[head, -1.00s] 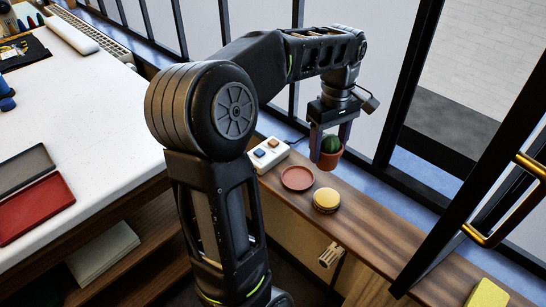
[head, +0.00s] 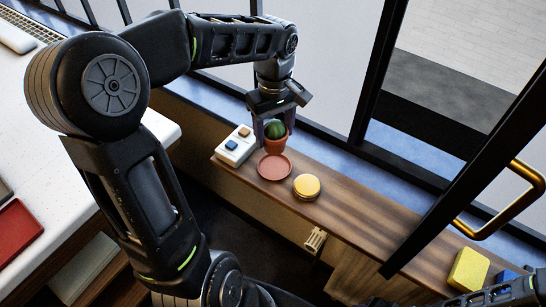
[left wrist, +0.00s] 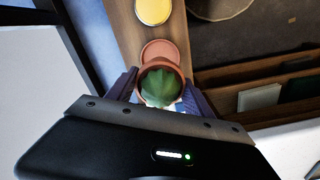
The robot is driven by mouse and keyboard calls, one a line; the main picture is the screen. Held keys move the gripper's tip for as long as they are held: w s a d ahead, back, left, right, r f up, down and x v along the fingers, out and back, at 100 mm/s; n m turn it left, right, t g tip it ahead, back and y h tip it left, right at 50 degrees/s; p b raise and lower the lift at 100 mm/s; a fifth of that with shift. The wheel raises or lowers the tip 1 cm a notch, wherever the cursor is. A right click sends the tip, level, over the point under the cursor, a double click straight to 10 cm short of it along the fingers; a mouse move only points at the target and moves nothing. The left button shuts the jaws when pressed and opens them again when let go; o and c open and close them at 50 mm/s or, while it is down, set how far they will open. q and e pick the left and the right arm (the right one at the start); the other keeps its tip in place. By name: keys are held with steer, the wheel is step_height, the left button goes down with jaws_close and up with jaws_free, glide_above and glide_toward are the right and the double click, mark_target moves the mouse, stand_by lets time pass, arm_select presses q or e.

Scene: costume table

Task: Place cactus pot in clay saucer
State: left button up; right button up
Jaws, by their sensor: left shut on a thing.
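The cactus pot is a small terracotta pot (head: 277,144) with a round green cactus (left wrist: 160,86) in it. My left gripper (head: 274,130) is shut on the pot, with a finger on each side, and holds it upright. The clay saucer (head: 274,167) is a shallow reddish dish lying flat and empty on the wooden ledge. In the head view the pot is just behind the saucer; its height above the ledge is hard to tell. In the left wrist view the pot covers part of the saucer (left wrist: 159,49). My right gripper's fingers do not show.
A white box with blue and orange buttons (head: 235,146) stands left of the saucer. A round yellow-topped item (head: 306,186) lies close to its right. A yellow block (head: 468,269) is farther right on the wooden ledge (head: 365,222). The window frame runs behind the ledge.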

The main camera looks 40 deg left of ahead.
mark_target(275, 122)
arm_select(q)
step_height(275, 122, down, 4)
steer(key=shift+f, duration=0.15)
steer(key=shift+f+p, duration=0.4)
steer(key=shift+f, duration=1.45)
steer(key=shift+f, duration=0.2)
steer(key=o, duration=1.5)
steer(key=shift+o, duration=0.2)
steer(key=shift+r, duration=0.15)
step_height(275, 122, up, 12)
steer(key=shift+r+b, duration=0.1)
steer(key=shift+b, duration=0.25)
